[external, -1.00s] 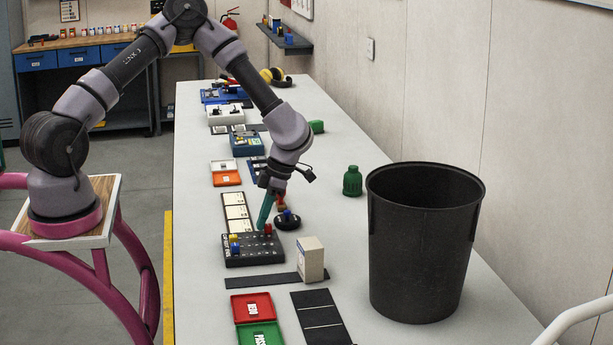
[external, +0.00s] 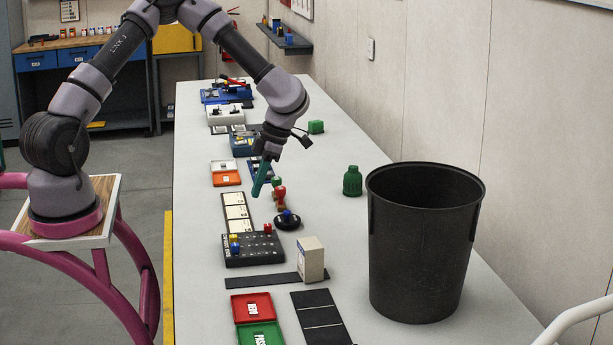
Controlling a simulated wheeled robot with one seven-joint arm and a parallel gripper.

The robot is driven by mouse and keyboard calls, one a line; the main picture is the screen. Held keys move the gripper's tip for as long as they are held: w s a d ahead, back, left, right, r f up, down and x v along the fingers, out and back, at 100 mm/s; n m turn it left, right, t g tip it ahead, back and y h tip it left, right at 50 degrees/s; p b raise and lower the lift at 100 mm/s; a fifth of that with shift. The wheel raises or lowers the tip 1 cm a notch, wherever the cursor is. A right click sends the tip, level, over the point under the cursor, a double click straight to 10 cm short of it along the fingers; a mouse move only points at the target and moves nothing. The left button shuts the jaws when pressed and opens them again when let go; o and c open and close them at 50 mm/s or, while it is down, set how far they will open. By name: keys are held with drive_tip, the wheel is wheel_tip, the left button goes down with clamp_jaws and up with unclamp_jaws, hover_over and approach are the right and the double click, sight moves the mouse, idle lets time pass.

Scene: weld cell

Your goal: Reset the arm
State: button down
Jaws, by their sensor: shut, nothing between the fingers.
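My arm reaches from its base at the left over the long grey table. My gripper (external: 257,193) has teal fingers that point down, and they are shut with nothing between them. It hangs above the table, over the area beside the white cards (external: 237,212) and behind the black peg board (external: 254,249). The peg board holds small red, yellow and blue pegs. A red stamp-like piece (external: 281,193) stands just right of the fingertips.
A large black bin (external: 425,250), a green bottle (external: 352,181) and a beige box (external: 311,259) stand to the right. Red (external: 252,307) and green (external: 259,334) trays lie in front. Table space left of the bin is partly clear.

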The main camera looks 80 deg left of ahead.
drive_tip(key=shift+w+r, duration=0.1)
drive_tip(key=shift+r, duration=0.25)
drive_tip(key=s+d+r+n+t+y, duration=0.15)
drive_tip(key=s+r+n, duration=0.25)
drive_tip(key=r+n, duration=0.4)
drive_tip(key=s+d+r+n+t+y, duration=0.1)
drive_tip(key=s+r+n+t+y, duration=0.15)
drive_tip(key=r+n, duration=0.65)
drive_tip(key=s+d+r+n+t+h, duration=0.2)
drive_tip(key=s+r+n+t, duration=0.5)
drive_tip(key=s+r+n, duration=0.6)
drive_tip(key=shift+s+d+r+n, duration=0.25)
drive_tip(key=shift+s+d+n, duration=0.15)
drive_tip(key=shift+s+n, duration=0.6)
drive_tip(key=shift+w, duration=0.1)
